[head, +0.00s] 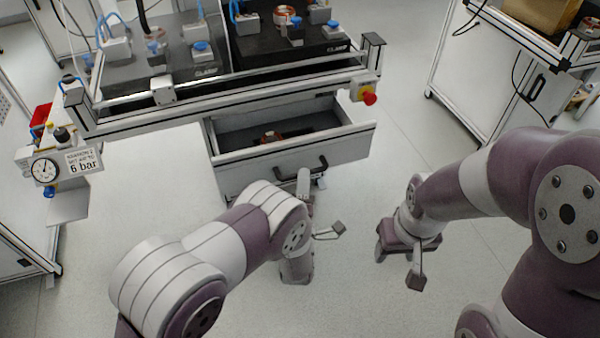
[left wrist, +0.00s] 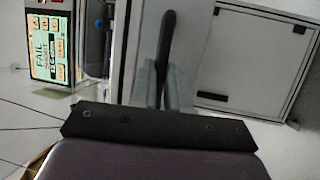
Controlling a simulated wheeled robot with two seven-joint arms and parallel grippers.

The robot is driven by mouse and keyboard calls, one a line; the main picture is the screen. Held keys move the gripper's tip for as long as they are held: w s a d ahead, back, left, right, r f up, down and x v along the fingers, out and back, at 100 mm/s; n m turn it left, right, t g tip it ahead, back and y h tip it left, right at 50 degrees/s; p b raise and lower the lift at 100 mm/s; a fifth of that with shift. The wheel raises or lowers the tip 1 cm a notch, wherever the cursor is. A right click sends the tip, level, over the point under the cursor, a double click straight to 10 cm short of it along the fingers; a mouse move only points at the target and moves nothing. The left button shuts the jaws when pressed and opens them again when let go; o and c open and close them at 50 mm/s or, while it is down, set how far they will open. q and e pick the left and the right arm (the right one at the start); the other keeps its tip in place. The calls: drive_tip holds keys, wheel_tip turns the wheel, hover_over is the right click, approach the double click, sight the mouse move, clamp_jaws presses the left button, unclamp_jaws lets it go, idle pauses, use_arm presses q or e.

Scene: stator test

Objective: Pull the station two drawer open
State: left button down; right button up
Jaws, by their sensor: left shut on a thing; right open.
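The station drawer (head: 235,172) is white-fronted and stands out from under the bench, so its dark inside shows. Its black bar handle (head: 283,166) is on the front; in the left wrist view the handle (left wrist: 168,38) runs upright between my fingers. My left gripper (head: 304,186) is at the drawer front, shut on the handle; its grey fingers also show in the left wrist view (left wrist: 160,85). My right gripper (head: 402,262) is open and empty over the floor at right.
The bench above the drawer carries clamp fixtures, a front rail and a red emergency button (head: 369,98). A pressure gauge (head: 44,170) with a 6 bar sign is at left. Another cabinet (head: 480,75) stands at right. The floor before the drawer is clear apart from my arms.

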use_arm(q)
drive_tip(key=shift+s+d, duration=0.2)
drive_tip(key=shift+s, duration=0.45)
use_arm(e)
drive_tip(key=shift+s+d, duration=0.1)
drive_tip(key=shift+s, duration=0.15)
use_arm(q)
drive_tip(key=c, duration=1.1)
unclamp_jaws()
drive_tip(key=shift+f, duration=0.1)
